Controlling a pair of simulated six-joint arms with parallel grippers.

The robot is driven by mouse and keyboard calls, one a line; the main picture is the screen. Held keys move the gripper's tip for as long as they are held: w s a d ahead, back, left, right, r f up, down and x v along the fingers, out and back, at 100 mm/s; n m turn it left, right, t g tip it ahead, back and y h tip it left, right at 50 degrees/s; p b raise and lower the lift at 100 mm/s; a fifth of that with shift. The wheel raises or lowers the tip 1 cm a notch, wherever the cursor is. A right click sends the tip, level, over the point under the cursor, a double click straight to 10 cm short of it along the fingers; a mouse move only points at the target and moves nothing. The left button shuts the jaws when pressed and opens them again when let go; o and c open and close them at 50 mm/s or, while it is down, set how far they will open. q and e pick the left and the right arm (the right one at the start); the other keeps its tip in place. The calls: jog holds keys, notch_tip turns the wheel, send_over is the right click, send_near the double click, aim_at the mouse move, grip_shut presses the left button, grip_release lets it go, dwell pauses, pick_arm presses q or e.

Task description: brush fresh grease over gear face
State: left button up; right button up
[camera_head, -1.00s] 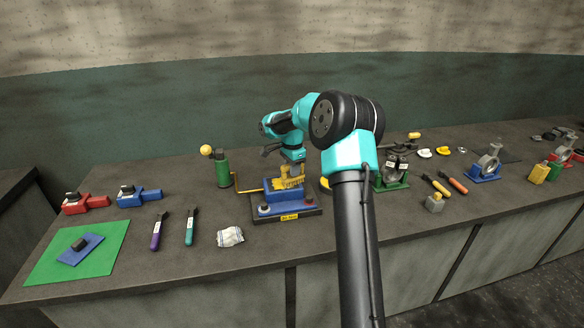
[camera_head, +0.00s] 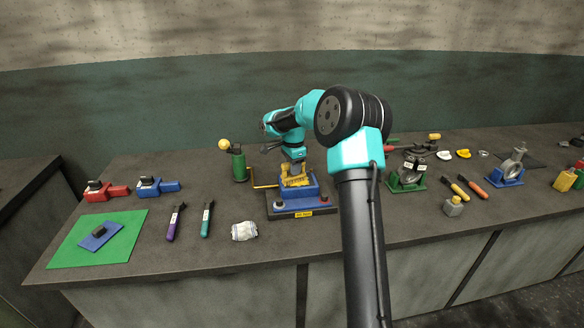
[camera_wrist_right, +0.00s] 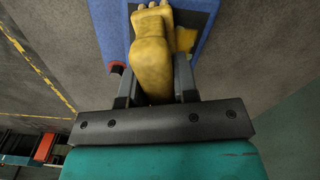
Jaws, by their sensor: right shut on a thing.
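My right gripper (camera_head: 294,167) is over the blue fixture (camera_head: 305,203) at mid-bench, fingers pointing down. In the right wrist view it is shut on a yellow part (camera_wrist_right: 152,55), with a finger on each side. The yellow part (camera_head: 296,181) shows in the head view on top of the fixture; its far end has several blunt teeth or lobes. I cannot tell whether it is the gear or a separate piece. A purple-handled tool (camera_head: 173,224) and a teal-handled tool (camera_head: 207,219) lie left of the fixture; their tips are dark and small. My left gripper is out of view.
A green canister (camera_head: 239,168) with a yellow knob stands left of the fixture. A white cloth bundle (camera_head: 244,231) lies in front. Green and blue stands (camera_head: 407,181) (camera_head: 505,175) and handled tools (camera_head: 471,190) are on the right. A green mat (camera_head: 66,257) lies at the left.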

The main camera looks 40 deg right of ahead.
jog(key=shift+s+d, duration=0.8)
jog(key=shift+d, duration=0.35)
jog(key=shift+s+d, duration=0.75)
jog(key=shift+d, duration=0.35)
jog(key=shift+s+d+r, duration=0.15)
jog(key=shift+d, duration=0.05)
notch_tip(320, 180, up, 8)
jog(key=shift+a, duration=0.1)
jog(key=w+a+n, duration=0.1)
jog(key=a, duration=0.2)
jog(key=w+a+n, duration=0.1)
jog(key=a+n, duration=0.1)
jog(key=a, duration=0.1)
jog(key=w+a+n, duration=0.1)
jog(key=a, duration=0.2)
jog(key=shift+w+a+r, duration=0.1)
jog(key=shift+w+a, duration=0.05)
jog(key=shift+w, duration=0.2)
jog(key=a+n, duration=0.8)
jog(key=a, duration=0.9)
jog(key=s+a+r+n, duration=0.1)
jog(key=a+n, duration=0.8)
jog(key=a, duration=0.8)
jog(key=shift+s+a+r+n, duration=0.15)
jog(key=shift+a+r+n, duration=0.15)
jog(key=shift+a, duration=0.1)
